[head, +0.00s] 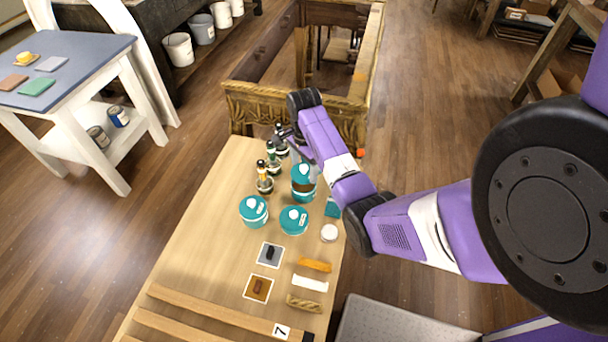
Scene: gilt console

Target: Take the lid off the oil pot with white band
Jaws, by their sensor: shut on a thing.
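Several small dark oil pots stand in a row at the far left of the wooden table. The nearest has a yellow-orange band (264,184); behind it is one with a green band (271,162). The farthest, with a pale band (281,149), looks like the white-banded oil pot. My gripper (286,134) is at the top of this farthest pot, shut on what appears to be its dark lid. The fingers and arm hide most of the contact, and I cannot tell whether the lid is seated or raised.
Teal-lidded jars (254,210) stand close in front of the pots, with a taller teal jar (303,188) beside them, under my arm. A white round piece (329,233), cards and small bars lie nearer. The gilt console frame (240,106) stands behind. The table's left side is clear.

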